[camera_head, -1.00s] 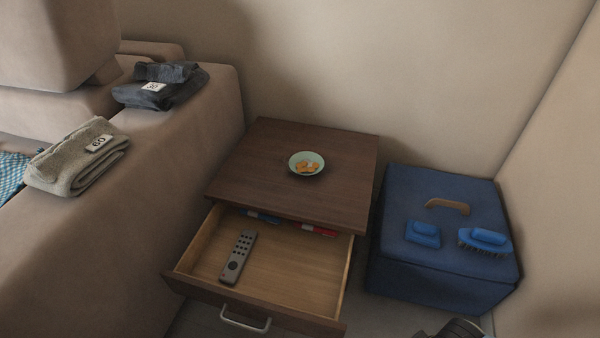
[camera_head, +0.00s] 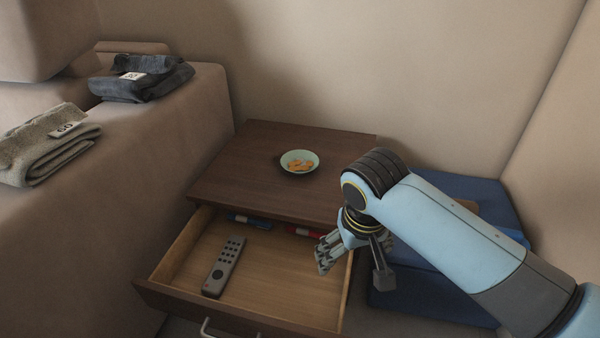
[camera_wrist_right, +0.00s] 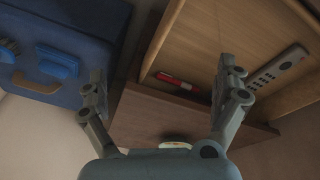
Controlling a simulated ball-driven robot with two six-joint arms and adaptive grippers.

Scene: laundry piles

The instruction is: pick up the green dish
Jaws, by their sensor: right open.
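The green dish (camera_head: 299,162) is a small pale green bowl with orange pieces in it. It sits on top of the brown side table (camera_head: 240,165). In the right wrist view only a sliver of the dish (camera_wrist_right: 174,145) shows, just above the gripper's body. My right gripper (camera_head: 352,268) is open and empty. It hangs over the right side of the open drawer, in front of and to the right of the dish, apart from it. It also shows in the right wrist view (camera_wrist_right: 160,80) with its fingers spread. My left gripper is not in view.
The open drawer (camera_head: 290,295) holds a grey remote (camera_head: 223,266), a blue item (camera_head: 249,221) and a red item (camera_head: 303,231). A blue box (camera_head: 480,190) stands at the right, partly hidden by my arm. Folded cloths lie on the sofa (camera_head: 120,150) at left.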

